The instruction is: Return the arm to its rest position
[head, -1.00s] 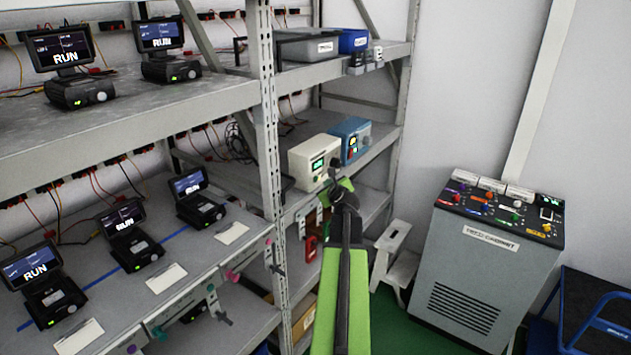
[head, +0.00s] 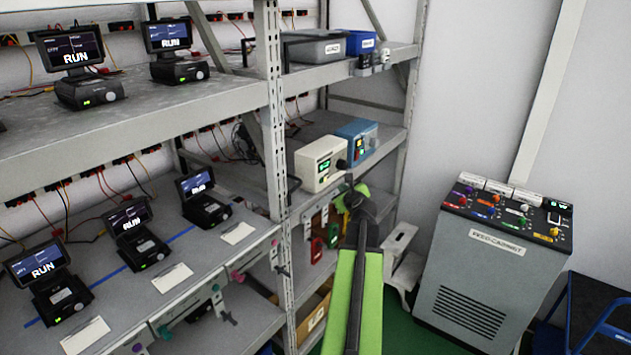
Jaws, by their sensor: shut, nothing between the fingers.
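My arm, green and black, rises from the bottom middle of the head view, and its end is my gripper (head: 350,185). The gripper is small and dark here, shut and empty. It shows in front of the shelf rack, below and to the right of a cream instrument box (head: 318,163) with a green display. The fingertips look close to that box in the picture, but I cannot tell the gap in depth. The arm's lower link hides part of the floor and lower shelf.
On the left, the shelf rack (head: 275,150) holds several devices reading RUN. A blue box (head: 358,141) stands beside the cream one. A grey test cabinet (head: 485,265), a white step stool (head: 402,265) and a blue-framed cart (head: 600,320) stand on the right.

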